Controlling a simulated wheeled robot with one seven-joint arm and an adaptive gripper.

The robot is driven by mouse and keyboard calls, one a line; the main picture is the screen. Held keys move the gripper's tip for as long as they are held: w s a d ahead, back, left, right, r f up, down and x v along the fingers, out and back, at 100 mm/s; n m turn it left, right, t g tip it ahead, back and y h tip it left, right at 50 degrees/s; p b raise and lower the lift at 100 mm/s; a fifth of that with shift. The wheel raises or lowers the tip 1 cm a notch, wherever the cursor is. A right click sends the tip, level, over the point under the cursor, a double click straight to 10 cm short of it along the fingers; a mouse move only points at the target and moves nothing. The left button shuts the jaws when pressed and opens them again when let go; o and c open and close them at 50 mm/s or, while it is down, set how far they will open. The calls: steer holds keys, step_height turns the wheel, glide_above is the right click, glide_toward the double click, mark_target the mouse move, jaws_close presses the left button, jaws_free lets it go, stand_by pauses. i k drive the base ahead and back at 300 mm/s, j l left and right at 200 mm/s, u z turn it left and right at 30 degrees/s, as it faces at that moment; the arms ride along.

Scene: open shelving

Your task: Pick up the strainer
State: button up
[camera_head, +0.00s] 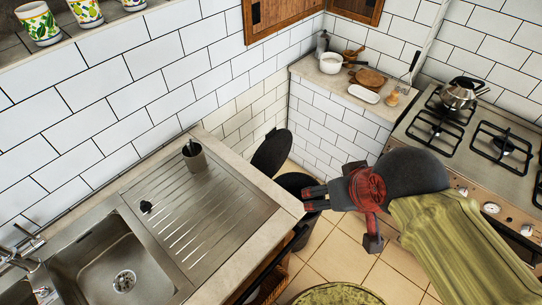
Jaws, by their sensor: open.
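No object is clearly recognisable as a strainer. A small dark object (146,206) lies on the ribbed steel drainboard (222,222); it may be the strainer, but it is too small to tell. A round perforated drain piece (125,281) sits at the bottom of the sink basin. My gripper (308,198), red and dark grey, is right of the drainboard's counter, near its right edge. It points left, with its jaws open and nothing visible between them. It is well apart from the small dark object and the drain.
A grey cup (194,157) stands at the drainboard's back. A black open lid (271,152) rises beside the counter's right end. A gas stove (462,150) with a kettle (460,93) is at right. The corner counter holds a white pot (331,63) and boards.

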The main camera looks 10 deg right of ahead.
mark_target(125, 280)
steer(key=u, duration=2.1)
steer(key=i+j+z, duration=0.1)
steer(key=j+z, duration=0.7)
steer(key=j, duration=0.2)
steer(key=j+z, duration=0.4)
steer(key=j, duration=0.15)
